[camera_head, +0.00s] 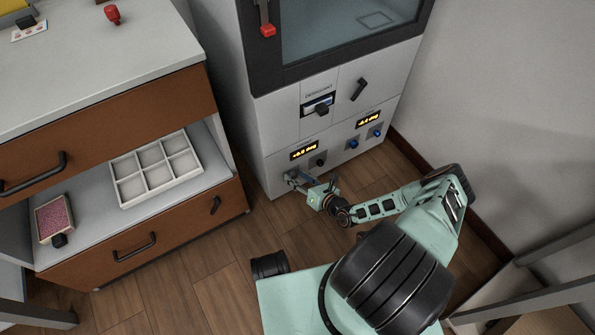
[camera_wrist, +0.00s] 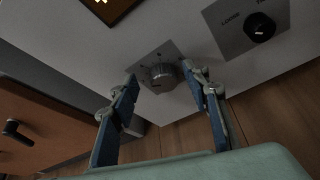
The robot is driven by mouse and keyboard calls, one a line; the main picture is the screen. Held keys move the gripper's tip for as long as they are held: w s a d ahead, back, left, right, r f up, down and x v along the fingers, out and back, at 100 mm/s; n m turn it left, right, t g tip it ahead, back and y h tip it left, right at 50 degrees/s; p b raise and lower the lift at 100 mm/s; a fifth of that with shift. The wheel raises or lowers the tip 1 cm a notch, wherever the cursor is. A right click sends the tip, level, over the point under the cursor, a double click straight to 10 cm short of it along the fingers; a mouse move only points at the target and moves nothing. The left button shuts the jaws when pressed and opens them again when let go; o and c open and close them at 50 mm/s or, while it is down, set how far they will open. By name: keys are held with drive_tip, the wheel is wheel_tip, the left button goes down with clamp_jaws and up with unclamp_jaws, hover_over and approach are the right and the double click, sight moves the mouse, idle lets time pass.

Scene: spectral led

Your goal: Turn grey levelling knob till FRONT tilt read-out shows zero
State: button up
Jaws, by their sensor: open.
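The grey levelling knob (camera_wrist: 161,78) sits on a small grey plate on the white machine front, in the wrist view. My gripper (camera_wrist: 160,82) is open with one finger on each side of the knob, and a gap seems to show on both sides. In the head view my gripper (camera_head: 305,186) is at the machine's lower left corner and largely hides the knob. Above it a tilt read-out (camera_head: 304,150) glows amber, perhaps "+0.0 deg", too small to be sure. A second read-out (camera_head: 368,119) is farther right, its digits unclear. I cannot read which is FRONT.
A black knob (camera_wrist: 259,27) with a label plate is right of the grey knob. Two blue knobs (camera_head: 353,143) (camera_head: 377,133) are farther right. A drawer cabinet (camera_head: 170,228) stands left of the machine. The wooden floor (camera_head: 200,262) before the machine is clear.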

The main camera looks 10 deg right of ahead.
wheel_tip(320, 180, up, 9)
drive_tip(key=shift+r, duration=0.1)
idle(0.3)
idle(0.8)
